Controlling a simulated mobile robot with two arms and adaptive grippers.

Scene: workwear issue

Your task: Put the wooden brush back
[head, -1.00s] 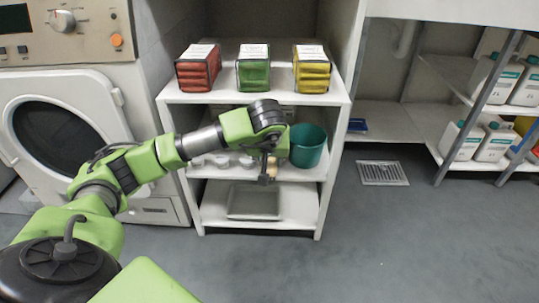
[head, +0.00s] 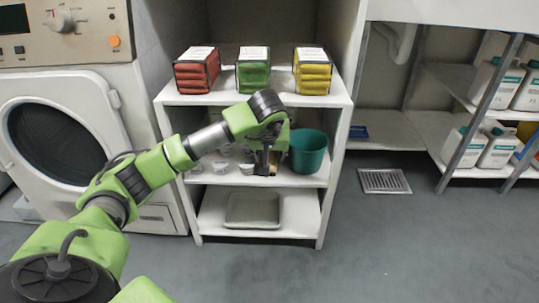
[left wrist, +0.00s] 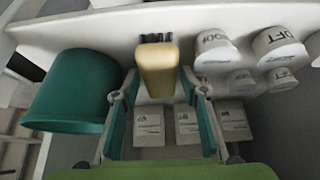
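The wooden brush (left wrist: 158,68) shows in the left wrist view as a light wood block with dark bristles at its top end. It lies between the two teal fingers of my left gripper (left wrist: 159,82), which appear shut on its sides. In the head view my left gripper (head: 263,160) is at the front of the middle shelf (head: 305,181), left of the teal bucket (head: 308,152); the brush is mostly hidden there. Whether the brush touches the shelf cannot be told. My right gripper is not in view.
White-lidded tubs (left wrist: 280,46) stand beside the brush, and the bucket (left wrist: 75,92) is on its other side. Red, green and yellow bundles (head: 253,72) sit on the top shelf. A grey tray (head: 253,210) lies on the bottom shelf. A floor drain (head: 384,181) is at right.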

